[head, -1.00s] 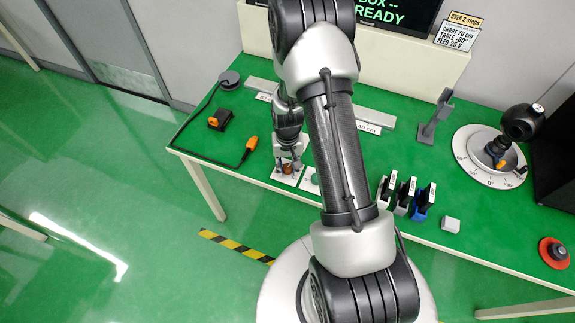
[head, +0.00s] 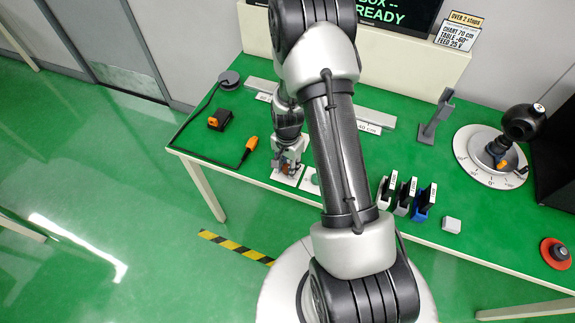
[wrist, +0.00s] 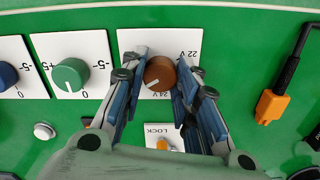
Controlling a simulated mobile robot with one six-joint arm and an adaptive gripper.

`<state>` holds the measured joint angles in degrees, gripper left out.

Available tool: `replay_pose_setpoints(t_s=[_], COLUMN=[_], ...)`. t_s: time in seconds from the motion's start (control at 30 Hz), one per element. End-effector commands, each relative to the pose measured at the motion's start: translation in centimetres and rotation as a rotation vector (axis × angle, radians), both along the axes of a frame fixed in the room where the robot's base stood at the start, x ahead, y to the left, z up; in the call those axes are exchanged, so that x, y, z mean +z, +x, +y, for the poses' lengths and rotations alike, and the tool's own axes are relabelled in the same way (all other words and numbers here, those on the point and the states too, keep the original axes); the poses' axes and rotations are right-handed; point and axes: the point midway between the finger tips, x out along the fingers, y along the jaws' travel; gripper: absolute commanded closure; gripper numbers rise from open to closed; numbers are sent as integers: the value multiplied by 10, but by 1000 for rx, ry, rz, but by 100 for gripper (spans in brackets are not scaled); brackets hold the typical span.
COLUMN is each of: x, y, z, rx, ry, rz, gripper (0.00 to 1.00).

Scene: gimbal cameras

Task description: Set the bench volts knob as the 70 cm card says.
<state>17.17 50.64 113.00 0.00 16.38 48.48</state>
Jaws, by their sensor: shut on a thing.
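The volts knob (wrist: 160,73) is brown and round with a white pointer line, which points to the lower left in the wrist view. It sits on a white plate (wrist: 128,42) with 22 V and 24 V marks printed on it; other marks are hidden. My gripper (wrist: 161,80) is shut on the knob, one finger on each side. In the head view my gripper (head: 288,166) is at the bench's left front and mostly covers the knob. The 70 cm card (head: 456,37) at the back right reads chart 70 cm, table -60°, feed 25 V.
A green knob (wrist: 70,74) and a blue knob (wrist: 8,75) stand beside the plate. A LOCK plate with an orange part (wrist: 163,144) lies below. An orange cable plug (wrist: 270,106) is to the right. A turntable (head: 470,165) stands at the bench's right.

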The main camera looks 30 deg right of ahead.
Motion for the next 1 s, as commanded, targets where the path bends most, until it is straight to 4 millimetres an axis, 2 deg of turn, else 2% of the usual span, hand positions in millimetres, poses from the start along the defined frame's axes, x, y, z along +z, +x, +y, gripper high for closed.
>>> replay_pose_setpoints(t_s=[0.53,0.57,0.87,1.0], x=[0,0,0,0], y=[0,0,0,0], z=[0,0,0,0], rx=[-24,-24,-24,-24], ry=[0,0,0,0], rz=[0,0,0,0], gripper=[96,70,50,50])
